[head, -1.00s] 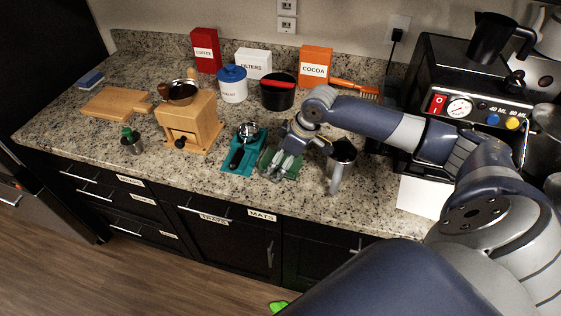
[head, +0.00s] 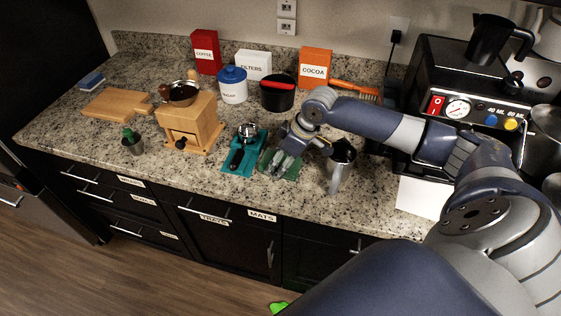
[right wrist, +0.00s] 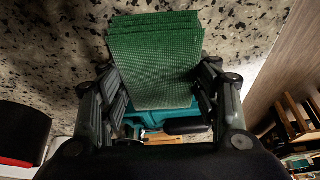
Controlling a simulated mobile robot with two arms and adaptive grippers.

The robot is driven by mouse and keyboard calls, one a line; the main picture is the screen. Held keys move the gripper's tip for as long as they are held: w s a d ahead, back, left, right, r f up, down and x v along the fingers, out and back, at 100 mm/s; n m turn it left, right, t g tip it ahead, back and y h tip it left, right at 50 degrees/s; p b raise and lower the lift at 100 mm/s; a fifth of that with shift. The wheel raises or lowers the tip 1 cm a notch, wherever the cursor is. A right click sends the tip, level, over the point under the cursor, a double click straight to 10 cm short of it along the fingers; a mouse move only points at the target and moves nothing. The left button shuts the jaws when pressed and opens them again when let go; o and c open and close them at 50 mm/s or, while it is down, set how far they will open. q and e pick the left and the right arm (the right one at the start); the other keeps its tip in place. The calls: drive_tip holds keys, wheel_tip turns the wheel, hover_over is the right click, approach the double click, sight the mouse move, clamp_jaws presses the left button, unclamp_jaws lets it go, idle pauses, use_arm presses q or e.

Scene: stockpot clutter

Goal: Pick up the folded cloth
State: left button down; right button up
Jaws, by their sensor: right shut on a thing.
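The folded cloth (head: 293,171) is green with a woven texture and stacked layers. It is at the counter's front, just right of the teal stand. In the right wrist view the cloth (right wrist: 155,65) lies between the two fingers of my right gripper (right wrist: 160,85). In the head view my right gripper (head: 281,164) points down onto the cloth and covers part of it. It is shut on the cloth. I cannot tell whether the cloth is clear of the counter. My left gripper is not in view.
The teal stand (head: 228,166) with a black-handled portafilter is close on the left. A metal pitcher (head: 337,178) stands close on the right. A wooden grinder (head: 190,125) is farther left, a black bin (head: 278,95) behind. The counter's front edge is near.

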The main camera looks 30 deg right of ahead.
drive_tip(key=shift+s+f, duration=0.2)
drive_tip(key=shift+f, duration=0.1)
drive_tip(key=shift+b, duration=0.35)
drive_tip(key=shift+w+d+r, duration=0.1)
drive_tip(key=shift+w+r, duration=0.05)
drive_tip(key=shift+r, duration=0.1)
wheel_tip(320, 180, up, 3)
drive_tip(key=shift+w+f+b, duration=0.1)
drive_tip(key=shift+w+b, duration=0.05)
drive_tip(key=shift+b, duration=0.5)
drive_tip(key=s+a+r+b, duration=0.2)
drive_tip(key=s+a, duration=0.7)
drive_tip(key=a, duration=0.4)
drive_tip(key=shift+s+r+b, duration=0.2)
drive_tip(key=shift+s+b, duration=0.2)
drive_tip(key=shift+d, duration=0.1)
